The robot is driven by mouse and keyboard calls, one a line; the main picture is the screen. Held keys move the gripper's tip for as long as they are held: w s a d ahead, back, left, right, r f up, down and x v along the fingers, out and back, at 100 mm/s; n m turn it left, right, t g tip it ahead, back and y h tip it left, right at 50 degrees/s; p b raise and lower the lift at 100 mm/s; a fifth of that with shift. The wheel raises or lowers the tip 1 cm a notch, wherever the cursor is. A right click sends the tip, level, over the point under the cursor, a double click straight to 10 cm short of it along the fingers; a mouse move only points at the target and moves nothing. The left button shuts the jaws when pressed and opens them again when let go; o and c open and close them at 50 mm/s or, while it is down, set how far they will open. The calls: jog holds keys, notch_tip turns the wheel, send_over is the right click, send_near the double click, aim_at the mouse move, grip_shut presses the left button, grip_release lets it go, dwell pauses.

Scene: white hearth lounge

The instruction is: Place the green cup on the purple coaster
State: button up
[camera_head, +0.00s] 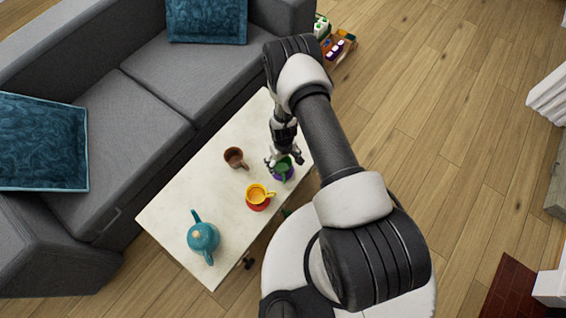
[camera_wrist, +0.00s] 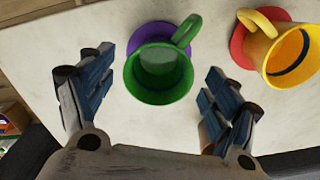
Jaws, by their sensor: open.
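The green cup (camera_head: 284,163) stands upright on the white table, its handle (camera_wrist: 187,30) toward the top right in the wrist view. The purple coaster (camera_head: 288,176) is under or right behind the cup. In the wrist view the cup (camera_wrist: 158,85) covers much of the coaster (camera_wrist: 147,34), so I cannot tell whether the base rests fully on it. My gripper (camera_head: 284,159) is open over the cup. In the wrist view its two fingers (camera_wrist: 160,80) are on either side of the cup, with gaps on both sides.
A yellow cup (camera_head: 258,193) is on a red coaster (camera_head: 259,206) close by. A brown mug (camera_head: 235,157) and a teal teapot (camera_head: 203,237) are also on the table (camera_head: 165,213). A grey sofa (camera_head: 150,80) stands along the far side.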

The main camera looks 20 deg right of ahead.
notch_tip(320, 180, up, 43)
jog(key=w+m+t+p, duration=0.1)
jog(key=w+t+p, duration=0.1)
jog(key=p, duration=0.1)
jog(key=s+r+t, duration=0.1)
jog(key=s+r, duration=0.9)
jog(key=r, duration=0.4)
jog(key=s+r+m+t, duration=0.1)
jog(key=s+r, duration=0.4)
jog(key=s, duration=0.7)
jog(key=shift+s+m+t, duration=0.3)
jog(key=shift+s, duration=0.1)
jog(key=shift+a, duration=0.1)
